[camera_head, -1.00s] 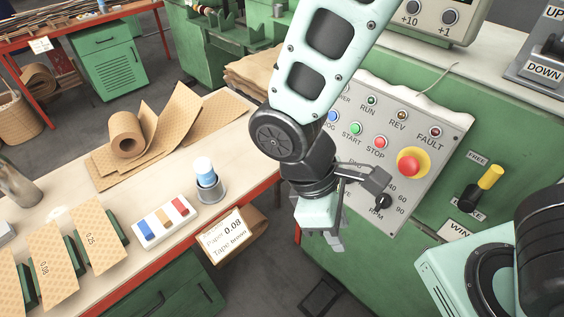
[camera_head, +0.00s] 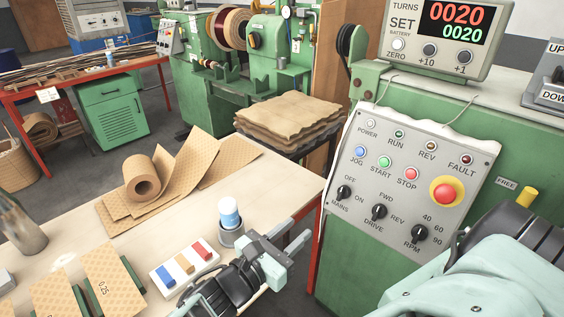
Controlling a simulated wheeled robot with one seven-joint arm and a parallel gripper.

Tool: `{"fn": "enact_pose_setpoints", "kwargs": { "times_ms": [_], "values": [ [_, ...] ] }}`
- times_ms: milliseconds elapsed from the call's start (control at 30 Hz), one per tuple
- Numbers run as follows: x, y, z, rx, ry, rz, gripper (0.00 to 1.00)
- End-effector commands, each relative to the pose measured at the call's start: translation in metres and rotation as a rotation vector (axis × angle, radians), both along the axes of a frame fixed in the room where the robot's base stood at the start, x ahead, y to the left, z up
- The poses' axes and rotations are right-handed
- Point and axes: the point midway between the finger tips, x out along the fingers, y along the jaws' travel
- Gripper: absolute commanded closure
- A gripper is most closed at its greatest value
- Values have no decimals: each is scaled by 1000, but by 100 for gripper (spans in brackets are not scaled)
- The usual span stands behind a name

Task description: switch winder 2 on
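The winder's grey control panel (camera_head: 405,190) is tilted on the green cabinet at the right. Its MAINS knob (camera_head: 344,192) is at the lower left, between OFF and ON marks; its pointer seems toward OFF, though it is small. The DRIVE knob (camera_head: 379,212) and RPM knob (camera_head: 419,233) sit to its right. The POWER lamp (camera_head: 370,123) looks pale and unlit. My gripper (camera_head: 293,238) is left of and below the panel, over the bench's right edge. Its fingers appear apart and empty, touching nothing on the panel. No winder number is readable.
A red emergency stop (camera_head: 446,191) is on the panel's right. The counter (camera_head: 435,30) above shows 0020 twice. Brown paper sheets (camera_head: 288,120) are stacked behind the bench.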

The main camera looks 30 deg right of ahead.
Motion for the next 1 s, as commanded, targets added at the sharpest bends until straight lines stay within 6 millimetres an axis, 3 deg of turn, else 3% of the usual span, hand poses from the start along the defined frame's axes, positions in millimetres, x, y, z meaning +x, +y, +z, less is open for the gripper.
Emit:
{"fn": "enact_pose_setpoints", "kwargs": {
  "times_ms": [700,1000],
  "values": [
    [46,-132,3,0,0,-7,68],
    [56,-157,1,4,0,-5,68]
  ]
}}
